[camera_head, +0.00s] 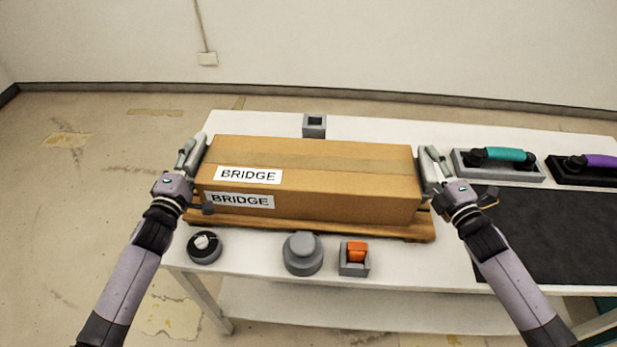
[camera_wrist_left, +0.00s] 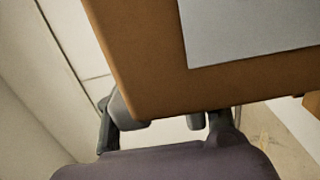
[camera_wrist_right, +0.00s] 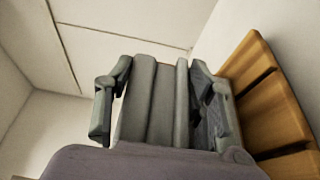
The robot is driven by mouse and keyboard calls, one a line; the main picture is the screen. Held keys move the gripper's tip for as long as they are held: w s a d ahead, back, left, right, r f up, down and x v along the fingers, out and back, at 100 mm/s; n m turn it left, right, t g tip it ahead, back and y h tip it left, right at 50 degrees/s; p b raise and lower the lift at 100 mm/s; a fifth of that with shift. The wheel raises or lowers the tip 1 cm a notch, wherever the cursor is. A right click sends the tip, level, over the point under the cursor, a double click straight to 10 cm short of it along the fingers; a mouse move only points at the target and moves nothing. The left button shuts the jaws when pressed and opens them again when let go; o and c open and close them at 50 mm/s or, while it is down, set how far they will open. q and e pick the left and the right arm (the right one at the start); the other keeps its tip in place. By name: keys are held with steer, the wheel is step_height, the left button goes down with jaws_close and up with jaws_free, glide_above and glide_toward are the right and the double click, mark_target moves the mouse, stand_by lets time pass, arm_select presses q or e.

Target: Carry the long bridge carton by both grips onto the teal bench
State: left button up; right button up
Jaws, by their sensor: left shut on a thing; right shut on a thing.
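The long brown bridge carton (camera_head: 310,175), with two white BRIDGE labels, lies level over a slatted wooden pallet (camera_head: 400,231) on the white table. I cannot tell whether it touches the pallet. My left gripper (camera_head: 188,154) is shut on the grey grip (camera_head: 198,150) at its left end. In the left wrist view, the carton (camera_wrist_left: 150,55) fills the upper part. My right gripper (camera_head: 437,164) is shut on the grey grip (camera_head: 427,170) at its right end; this ribbed grip (camera_wrist_right: 152,105) shows between the fingers in the right wrist view. Only a teal sliver (camera_head: 606,306) shows at lower right, possibly the bench.
On the white table (camera_head: 385,127) stand a grey socket (camera_head: 314,126) behind the carton, and a black dial (camera_head: 204,246), a grey round knob (camera_head: 302,254) and an orange switch (camera_head: 355,254) in front. A teal handset (camera_head: 498,156), a purple handset (camera_head: 595,162) and a dark mat (camera_head: 560,225) lie right.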

arm_select(q)
steer(key=shift+f, duration=0.1)
jaws_close()
arm_select(e)
jaws_close()
arm_select(q)
steer(key=shift+d, duration=0.1)
